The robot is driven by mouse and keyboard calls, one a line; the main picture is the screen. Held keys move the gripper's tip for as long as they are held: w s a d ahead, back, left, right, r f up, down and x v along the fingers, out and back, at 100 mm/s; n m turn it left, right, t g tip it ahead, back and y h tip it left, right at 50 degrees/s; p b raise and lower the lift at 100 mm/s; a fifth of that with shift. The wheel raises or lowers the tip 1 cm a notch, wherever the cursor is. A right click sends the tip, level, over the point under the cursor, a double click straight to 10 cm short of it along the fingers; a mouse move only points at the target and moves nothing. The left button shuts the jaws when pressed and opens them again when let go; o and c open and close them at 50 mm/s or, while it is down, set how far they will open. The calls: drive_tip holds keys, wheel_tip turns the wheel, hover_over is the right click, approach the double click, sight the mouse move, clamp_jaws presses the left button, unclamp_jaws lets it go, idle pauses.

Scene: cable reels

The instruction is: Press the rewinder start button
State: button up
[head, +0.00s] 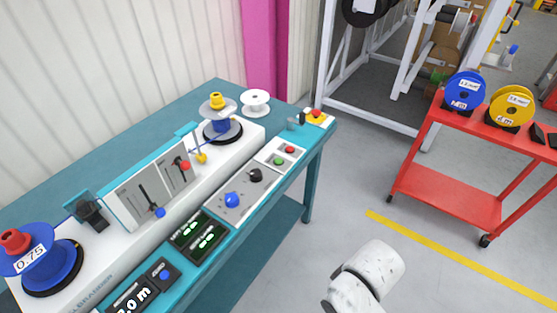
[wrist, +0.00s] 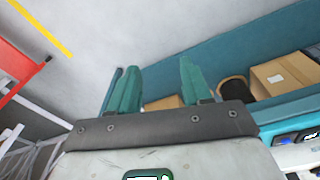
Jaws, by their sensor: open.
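The rewinder (head: 150,215) is a long white machine on a teal bench in the head view. A small white panel (head: 268,154) near its far right end carries a green button (head: 279,161) and a red button (head: 290,149). No label on these buttons is readable. My gripper (wrist: 150,88) shows in the wrist view with its two teal fingers apart and nothing between them. The fingers point toward the floor and the lower side of the teal bench. In the head view only a white part of my arm shows, right of the bench; the fingers are out of frame.
A red cart (head: 445,185) with blue and yellow reels stands at the right. Grey floor lies between. Cardboard boxes (wrist: 280,75) stand on the bench's lower shelf.

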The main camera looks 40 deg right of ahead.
clamp_jaws()
idle(1.4)
